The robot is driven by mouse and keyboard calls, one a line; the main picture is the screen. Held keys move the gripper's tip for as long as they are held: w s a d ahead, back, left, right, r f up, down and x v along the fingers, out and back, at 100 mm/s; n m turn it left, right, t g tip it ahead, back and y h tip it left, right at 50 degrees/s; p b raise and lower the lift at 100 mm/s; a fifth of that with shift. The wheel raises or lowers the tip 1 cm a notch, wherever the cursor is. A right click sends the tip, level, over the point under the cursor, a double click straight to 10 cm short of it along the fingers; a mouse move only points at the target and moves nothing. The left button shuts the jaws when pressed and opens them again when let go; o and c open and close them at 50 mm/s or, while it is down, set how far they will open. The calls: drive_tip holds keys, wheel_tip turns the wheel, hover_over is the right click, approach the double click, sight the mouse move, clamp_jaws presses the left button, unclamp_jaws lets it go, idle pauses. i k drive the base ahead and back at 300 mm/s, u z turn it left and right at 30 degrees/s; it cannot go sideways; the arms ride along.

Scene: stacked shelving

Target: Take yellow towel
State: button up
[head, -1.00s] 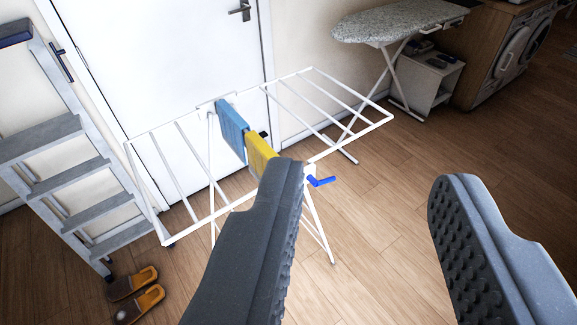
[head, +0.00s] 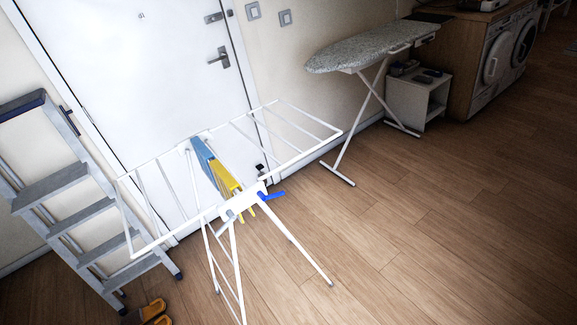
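The yellow towel (head: 224,180) hangs folded over the middle of the white drying rack (head: 312,148). A blue towel (head: 204,158) hangs beside it, on the side toward the door. The rack stands with its wings spread, and a blue clip or lever (head: 273,196) sticks out near the yellow towel. My gripper is not visible in the head view now, so its fingers and their distance from the towel are hidden.
A grey stepladder (head: 62,184) leans at the left, with brown and yellow slippers (head: 148,312) at its foot. An ironing board (head: 370,48), a small white cabinet (head: 418,98) and washing machines (head: 497,55) stand along the wall. The wooden floor at right is clear.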

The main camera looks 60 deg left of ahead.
sight(225, 182)
drive_tip(key=z, duration=0.5)
drive_tip(key=k, duration=1.5)
drive_tip(key=u, duration=1.85)
drive_tip(key=i, duration=2.15)
